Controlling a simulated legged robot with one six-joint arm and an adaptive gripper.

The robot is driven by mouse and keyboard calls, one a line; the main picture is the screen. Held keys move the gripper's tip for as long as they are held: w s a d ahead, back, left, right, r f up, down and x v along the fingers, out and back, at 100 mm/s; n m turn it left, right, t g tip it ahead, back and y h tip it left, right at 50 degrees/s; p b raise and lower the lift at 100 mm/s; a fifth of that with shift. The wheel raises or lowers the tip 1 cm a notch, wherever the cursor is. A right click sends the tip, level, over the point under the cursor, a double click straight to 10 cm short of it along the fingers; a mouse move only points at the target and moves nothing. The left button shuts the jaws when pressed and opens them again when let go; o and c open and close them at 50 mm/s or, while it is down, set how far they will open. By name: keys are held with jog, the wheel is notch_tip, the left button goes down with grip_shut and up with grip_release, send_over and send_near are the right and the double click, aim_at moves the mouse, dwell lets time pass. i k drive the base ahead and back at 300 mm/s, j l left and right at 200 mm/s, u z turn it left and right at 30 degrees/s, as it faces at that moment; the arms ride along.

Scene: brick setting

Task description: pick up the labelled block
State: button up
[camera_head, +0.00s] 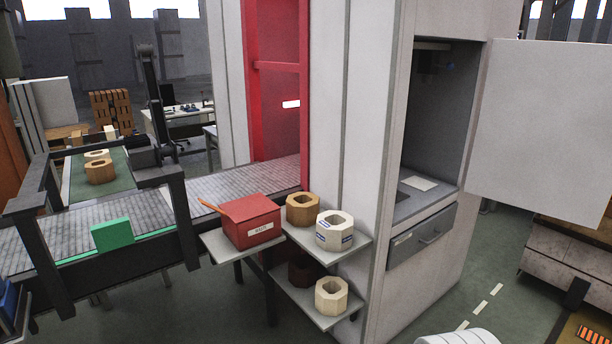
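A white octagonal ring-shaped block (334,231) with blue and white labels on its sides sits on the upper shelf of a small grey stand, right of centre. It stands upright with its hole facing up. Behind it to the left is a similar tan block (302,209) with no label that I can see. A red box (249,221) with a white label on its front stands left of these blocks. My gripper is not in view, so I cannot see where it is relative to the labelled block.
The lower shelf (297,297) holds a cream block (331,296) and a dark one. A conveyor (220,190) with a dark frame (180,215) lies to the left. A tall cabinet (380,150) stands close on the right with its door (545,130) open.

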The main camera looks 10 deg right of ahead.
aim_at(334, 228)
jog(key=l, duration=0.9)
jog(key=k+l, duration=0.1)
jog(key=l, duration=0.85)
jog(key=i+j, duration=0.25)
jog(key=i, duration=0.3)
jog(key=i+j, duration=0.3)
jog(key=i, duration=0.2)
jog(key=i+j+z, duration=0.1)
jog(key=i+j, duration=0.15)
jog(key=i, duration=0.3)
jog(key=i+j, duration=0.35)
jog(key=i, duration=0.15)
